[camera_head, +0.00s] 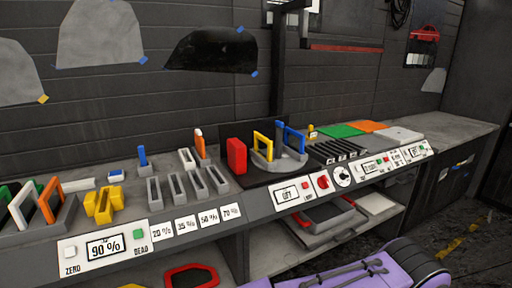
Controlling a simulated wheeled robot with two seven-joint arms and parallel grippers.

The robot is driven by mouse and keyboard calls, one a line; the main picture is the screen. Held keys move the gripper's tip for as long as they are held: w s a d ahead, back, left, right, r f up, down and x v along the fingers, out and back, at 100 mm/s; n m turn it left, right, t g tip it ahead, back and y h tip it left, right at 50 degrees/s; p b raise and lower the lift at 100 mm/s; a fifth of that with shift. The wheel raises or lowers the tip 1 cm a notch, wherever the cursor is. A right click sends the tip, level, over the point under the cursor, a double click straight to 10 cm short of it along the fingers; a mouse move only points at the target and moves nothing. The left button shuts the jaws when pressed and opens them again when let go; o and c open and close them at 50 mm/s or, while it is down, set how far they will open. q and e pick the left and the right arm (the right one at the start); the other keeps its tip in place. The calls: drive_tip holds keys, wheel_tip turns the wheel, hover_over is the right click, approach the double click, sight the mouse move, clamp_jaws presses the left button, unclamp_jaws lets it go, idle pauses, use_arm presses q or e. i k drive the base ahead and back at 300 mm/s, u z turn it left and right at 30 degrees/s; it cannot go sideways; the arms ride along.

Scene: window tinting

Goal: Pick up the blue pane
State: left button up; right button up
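Neither of my grippers shows in the head view.
A red block (237,155) stands just left of the round holder. Dark slotted racks (330,152) stand to its right. Grey slotted blocks (196,182), a yellow block (103,204) and a rack of coloured frames (40,212) line the left bench. A control panel (292,194) fronts the bench.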

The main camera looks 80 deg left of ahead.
sight(293, 140)
drive_tip(key=k, duration=0.85)
drive_tip(key=u, duration=1.45)
drive_tip(key=i, duration=0.25)
drive_tip(key=u, duration=0.05)
